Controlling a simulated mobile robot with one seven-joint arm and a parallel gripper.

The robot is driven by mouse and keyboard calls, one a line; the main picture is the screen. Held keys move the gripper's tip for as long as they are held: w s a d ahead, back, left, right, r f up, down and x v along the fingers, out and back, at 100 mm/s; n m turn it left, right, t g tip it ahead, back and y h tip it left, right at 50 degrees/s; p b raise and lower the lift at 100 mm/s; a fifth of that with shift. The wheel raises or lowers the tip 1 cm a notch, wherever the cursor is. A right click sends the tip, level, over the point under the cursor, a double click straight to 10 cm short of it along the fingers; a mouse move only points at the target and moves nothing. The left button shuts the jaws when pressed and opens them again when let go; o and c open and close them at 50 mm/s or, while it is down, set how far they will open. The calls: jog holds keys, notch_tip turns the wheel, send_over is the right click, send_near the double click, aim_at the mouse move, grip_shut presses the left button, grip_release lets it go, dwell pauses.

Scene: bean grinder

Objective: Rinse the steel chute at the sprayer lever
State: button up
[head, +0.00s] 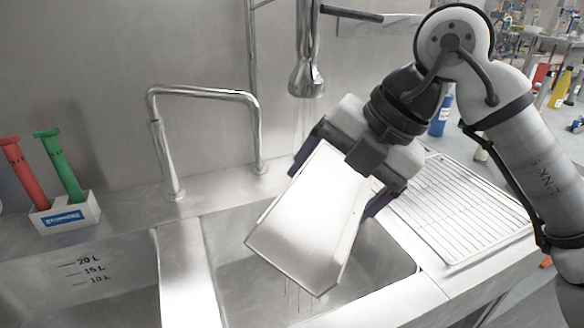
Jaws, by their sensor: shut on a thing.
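The steel chute (307,222) is a flat, bright metal piece held tilted over the right sink basin (232,258). My gripper (338,182) is shut on its upper part, with dark purple fingers on either side. The sprayer head (307,78) hangs just above and left of my gripper, pointing down. Its dark lever (352,13) sticks out to the right at the top. Faint streaks of water show below the sprayer, and thin drips fall from the chute's lower edge into the basin. The chute's far side is hidden.
A bent steel faucet (205,92) stands left of the sprayer. A left basin has litre marks (88,270). A white holder (65,213) with a red and a green tool stands at far left. A wire drying rack (455,200) lies right; a blue bottle (441,115) is behind.

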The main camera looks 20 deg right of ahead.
jog(key=shift+s+d+r+p, duration=0.1)
jog(key=shift+s+r+p, duration=0.35)
jog(key=shift+s+r, duration=0.55)
jog(key=shift+s+r+p, duration=0.45)
jog(key=shift+s+r, duration=0.3)
jog(key=shift+s, duration=0.3)
jog(key=shift+s+r, duration=0.25)
jog(key=shift+s, duration=0.2)
